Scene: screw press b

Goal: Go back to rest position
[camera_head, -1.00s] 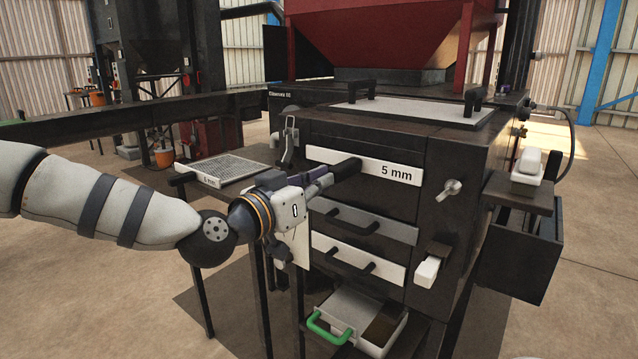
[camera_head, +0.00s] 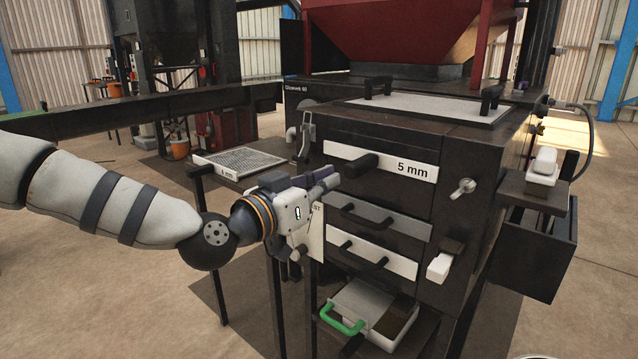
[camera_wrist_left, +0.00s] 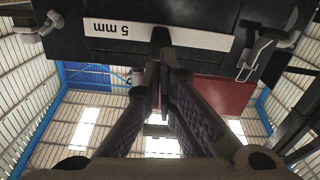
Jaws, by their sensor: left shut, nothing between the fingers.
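My left gripper (camera_head: 328,184) is in front of the dark screening machine (camera_head: 480,150), its fingers together with nothing between them. Its tips are just left of and below the black handle (camera_head: 360,166) of the drawer labelled 5 mm (camera_head: 415,170), and a small gap seems to part them. In the left wrist view the two fingers (camera_wrist_left: 165,75) meet below the 5 mm label (camera_wrist_left: 112,28). That view looks upside down, and the fingertips hide part of the handle. My right gripper is in neither view.
Two more drawers (camera_head: 372,222) sit below. A tray with a green handle (camera_head: 342,322) stands at the bottom. A mesh screen (camera_head: 240,162) rests on a stand at the left. A white block (camera_head: 543,165) sits on a shelf at the right. The floor at the left is open.

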